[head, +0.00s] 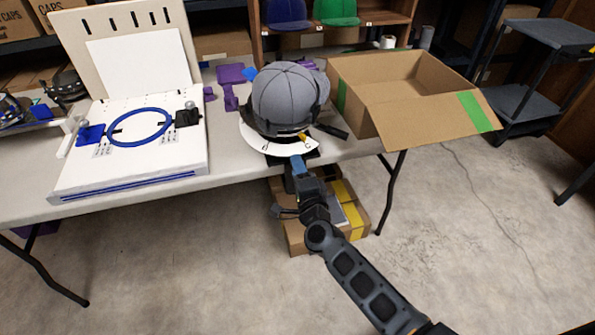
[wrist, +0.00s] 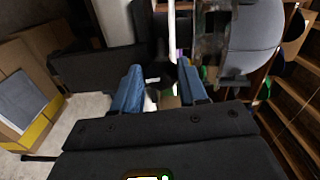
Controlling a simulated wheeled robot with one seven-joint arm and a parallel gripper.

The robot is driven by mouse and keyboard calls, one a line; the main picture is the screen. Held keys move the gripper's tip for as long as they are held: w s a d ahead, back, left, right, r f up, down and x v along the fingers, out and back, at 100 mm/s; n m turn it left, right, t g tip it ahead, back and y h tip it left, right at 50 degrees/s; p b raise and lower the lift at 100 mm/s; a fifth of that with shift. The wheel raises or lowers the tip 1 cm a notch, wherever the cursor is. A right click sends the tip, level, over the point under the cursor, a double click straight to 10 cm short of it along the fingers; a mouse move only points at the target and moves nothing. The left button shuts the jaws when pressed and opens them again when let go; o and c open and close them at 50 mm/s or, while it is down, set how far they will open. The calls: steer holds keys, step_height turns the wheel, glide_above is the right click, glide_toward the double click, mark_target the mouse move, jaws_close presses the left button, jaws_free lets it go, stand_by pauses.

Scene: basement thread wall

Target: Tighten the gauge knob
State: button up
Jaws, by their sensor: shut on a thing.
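A grey cap (head: 285,95) sits on a dark stand at the table's front edge, with a white curved gauge plate (head: 262,142) and a small yellow pointer (head: 303,137) below it. My gripper (head: 298,168) reaches up to the front of this stand, just below the plate. In the wrist view its blue fingers (wrist: 160,92) stand a little apart, closed on the gauge knob, which is mostly hidden between them. The head view does not show the knob clearly. The cap also shows at the upper right of the wrist view (wrist: 255,40).
An open cardboard box (head: 420,105) stands right of the cap. A white board with a blue hoop (head: 140,128) lies at left. A taped carton (head: 347,205) sits under the table beneath my arm. A grey cart (head: 530,100) stands at far right; the floor before it is clear.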

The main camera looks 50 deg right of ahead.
steer(key=shift+a, duration=0.1)
stand_by(0.3)
steer(key=o, duration=1.1)
steer(key=shift+c, duration=0.2)
steer(key=v, duration=0.7)
steer(key=shift+s+a, duration=0.2)
steer(key=shift+s, duration=0.1)
steer(key=s+a+r+n+t+y+p, duration=0.1)
steer(key=s+a+r+n+y, duration=0.2)
steer(key=s+a+n, duration=0.45)
steer(key=s+a+r+n+y, duration=0.2)
steer(key=s+a+r+n, duration=0.15)
steer(key=s, duration=0.65)
steer(key=s+a+r+n+g+y+p, duration=0.1)
steer(key=s+a+r+n+y, duration=0.4)
steer(key=s+r+n, duration=0.6)
steer(key=shift+s+a+r+n, duration=0.45)
steer(key=shift+s+n, duration=0.2)
steer(key=shift+n, duration=0.35)
